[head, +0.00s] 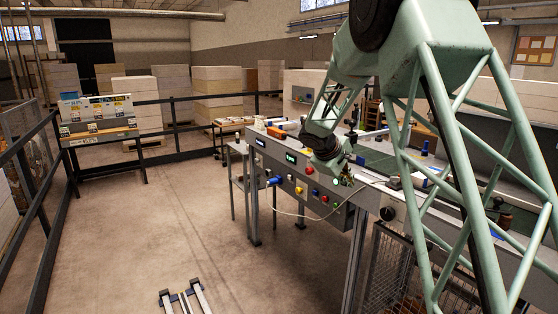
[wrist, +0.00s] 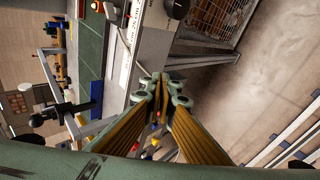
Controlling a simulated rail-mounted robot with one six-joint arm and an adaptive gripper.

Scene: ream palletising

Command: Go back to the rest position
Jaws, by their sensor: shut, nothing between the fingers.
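My gripper (wrist: 164,90) shows large in the wrist view, with its two yellow-lined fingers drawn together at the tips. It is shut and nothing shows between the fingers. In the head view my gripper (head: 345,180) is small and partly hidden by my own wrist. It hangs by the front of a long grey machine bench (head: 361,201), near the control panel (head: 292,183) with coloured buttons. I cannot tell whether it touches the bench.
A black railing (head: 180,99) runs behind the open floor at left, with stacked reams (head: 135,105) beyond it. A wire cage (head: 388,265) sits under the bench. A thin cable (head: 300,215) hangs before the panel.

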